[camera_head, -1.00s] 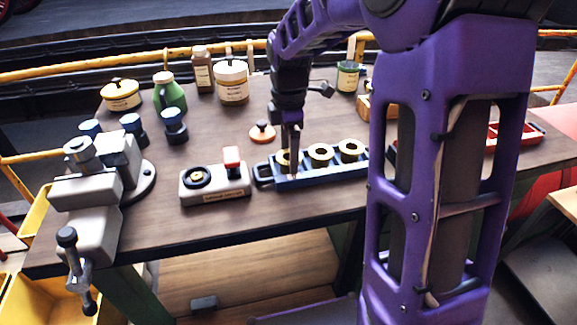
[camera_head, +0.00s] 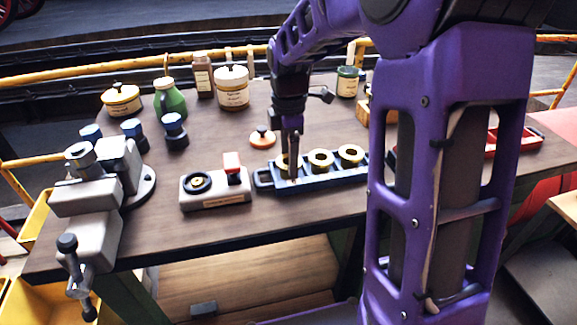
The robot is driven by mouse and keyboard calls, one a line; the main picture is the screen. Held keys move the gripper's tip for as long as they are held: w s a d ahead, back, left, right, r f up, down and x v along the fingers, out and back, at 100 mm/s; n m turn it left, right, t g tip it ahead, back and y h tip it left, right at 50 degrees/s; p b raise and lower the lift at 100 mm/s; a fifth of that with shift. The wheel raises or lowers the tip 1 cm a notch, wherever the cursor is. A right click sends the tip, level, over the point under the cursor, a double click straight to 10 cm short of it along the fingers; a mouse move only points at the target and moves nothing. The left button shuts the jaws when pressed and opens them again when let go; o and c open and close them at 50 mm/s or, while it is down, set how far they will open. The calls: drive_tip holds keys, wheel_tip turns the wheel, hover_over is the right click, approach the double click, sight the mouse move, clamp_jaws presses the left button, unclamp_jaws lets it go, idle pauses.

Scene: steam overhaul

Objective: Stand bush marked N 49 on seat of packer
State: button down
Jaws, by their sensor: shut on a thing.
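A blue tray (camera_head: 325,178) holds a row of brass-coloured ring bushes. The middle bush (camera_head: 320,157) and the right bush (camera_head: 350,153) show clearly. My gripper (camera_head: 293,170) points down at the tray's left end and is shut on the left bush (camera_head: 282,161), which its fingers partly hide. That bush is still at the tray, and I cannot tell whether it is lifted. The markings on the bushes are too small to read. A grey fixture (camera_head: 215,190), likely the packer, stands left of the tray, with a black ring around a brass centre, a red block and an unreadable nameplate.
A grey vice (camera_head: 90,205) stands at the bench's left edge. Blue-capped pieces (camera_head: 173,131), a green bottle (camera_head: 170,99), jars (camera_head: 232,88) and an orange-based knob (camera_head: 262,137) stand behind. A red tray (camera_head: 520,140) is at right. The bench front near the fixture is clear.

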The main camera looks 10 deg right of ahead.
drive_tip(key=shift+r+p, duration=1.7)
drive_tip(key=shift+r, duration=0.3)
drive_tip(key=shift+s+f, duration=0.1)
